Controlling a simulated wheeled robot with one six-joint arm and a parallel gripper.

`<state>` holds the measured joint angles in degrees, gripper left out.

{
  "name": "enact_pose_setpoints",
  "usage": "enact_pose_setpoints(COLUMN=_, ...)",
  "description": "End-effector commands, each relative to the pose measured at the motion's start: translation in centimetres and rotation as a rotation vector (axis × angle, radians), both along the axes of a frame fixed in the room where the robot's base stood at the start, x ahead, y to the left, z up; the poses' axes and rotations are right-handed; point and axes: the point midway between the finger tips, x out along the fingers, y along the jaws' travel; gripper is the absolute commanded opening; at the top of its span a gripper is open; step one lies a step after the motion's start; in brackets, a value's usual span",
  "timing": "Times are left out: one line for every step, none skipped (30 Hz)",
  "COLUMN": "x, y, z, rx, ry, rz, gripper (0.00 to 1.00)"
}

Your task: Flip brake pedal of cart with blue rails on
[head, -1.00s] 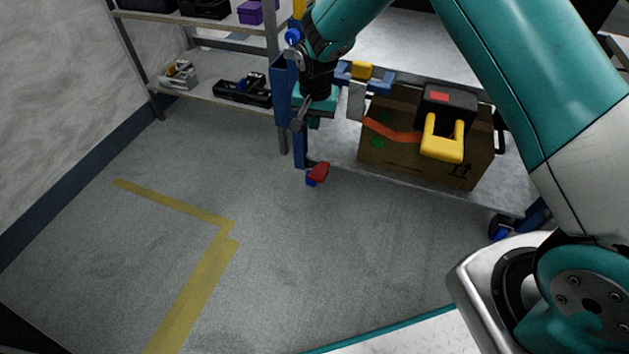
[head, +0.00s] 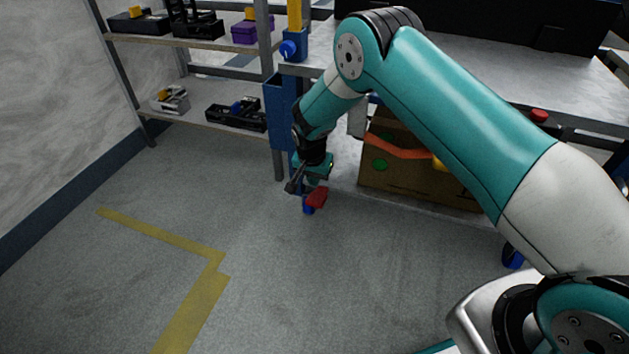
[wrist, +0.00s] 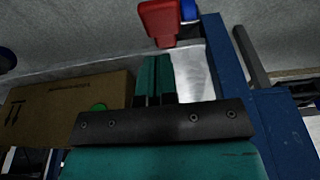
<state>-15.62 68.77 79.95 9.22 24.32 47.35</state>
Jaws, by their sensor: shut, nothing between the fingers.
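The cart (head: 283,112) has blue uprights and a lower shelf. Its red brake pedal (head: 317,197) sits over a blue caster (head: 308,209) at the cart's near left corner, low above the floor. My gripper (head: 294,188) is shut and empty, close beside and slightly above the pedal in the head view. In the wrist view the red pedal (wrist: 159,20) lies just beyond the tips of my shut gripper (wrist: 154,62), with a small gap visible. The blue upright (wrist: 232,75) stands to the right there. Whether the fingers touch the pedal I cannot tell.
A cardboard box (head: 400,180) stands on the cart's lower shelf; it also shows in the wrist view (wrist: 60,105). A metal shelf rack (head: 190,85) with several tools stands to the left. The floor with yellow tape (head: 165,235) in front is clear.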

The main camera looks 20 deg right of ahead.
Motion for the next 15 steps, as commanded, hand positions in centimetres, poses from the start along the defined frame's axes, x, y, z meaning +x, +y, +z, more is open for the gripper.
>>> enact_pose_setpoints(x=0.2, y=-0.1, z=-1.6, rx=0.000, ry=0.000, rz=0.000, gripper=0.00)
enact_pose_setpoints(x=0.2, y=-0.2, z=-2.2, rx=0.000, ry=0.001, rz=0.000, gripper=0.00)
enact_pose_setpoints(x=0.3, y=-0.3, z=-3.0, rx=0.000, ry=0.001, rz=0.000, gripper=0.00)
enact_pose_setpoints(x=0.4, y=-0.3, z=-3.5, rx=0.000, ry=0.000, rz=0.000, gripper=0.00)
enact_pose_setpoints(x=0.5, y=-0.4, z=-4.0, rx=0.000, ry=0.000, rz=0.000, gripper=0.00)
enact_pose_setpoints(x=0.6, y=-0.5, z=-4.7, rx=0.000, ry=0.001, rz=0.000, gripper=0.00)
enact_pose_setpoints(x=0.7, y=-0.5, z=-5.1, rx=0.000, ry=0.001, rz=0.001, gripper=0.00)
enact_pose_setpoints(x=0.8, y=-0.6, z=-5.5, rx=0.000, ry=0.000, rz=0.001, gripper=0.00)
enact_pose_setpoints(x=0.9, y=-0.6, z=-5.9, rx=0.001, ry=0.000, rz=0.001, gripper=0.00)
enact_pose_setpoints(x=0.9, y=-0.7, z=-6.2, rx=0.000, ry=0.000, rz=0.001, gripper=0.00)
enact_pose_setpoints(x=0.9, y=-0.7, z=-6.5, rx=0.000, ry=0.000, rz=0.001, gripper=0.00)
enact_pose_setpoints(x=1.0, y=-0.7, z=-6.7, rx=0.000, ry=0.000, rz=0.001, gripper=0.00)
enact_pose_setpoints(x=1.0, y=-0.8, z=-6.9, rx=0.001, ry=0.000, rz=0.001, gripper=0.00)
enact_pose_setpoints(x=1.1, y=-0.8, z=-7.0, rx=0.001, ry=0.000, rz=0.001, gripper=0.00)
enact_pose_setpoints(x=1.1, y=-0.8, z=-7.0, rx=0.000, ry=-0.001, rz=0.001, gripper=0.00)
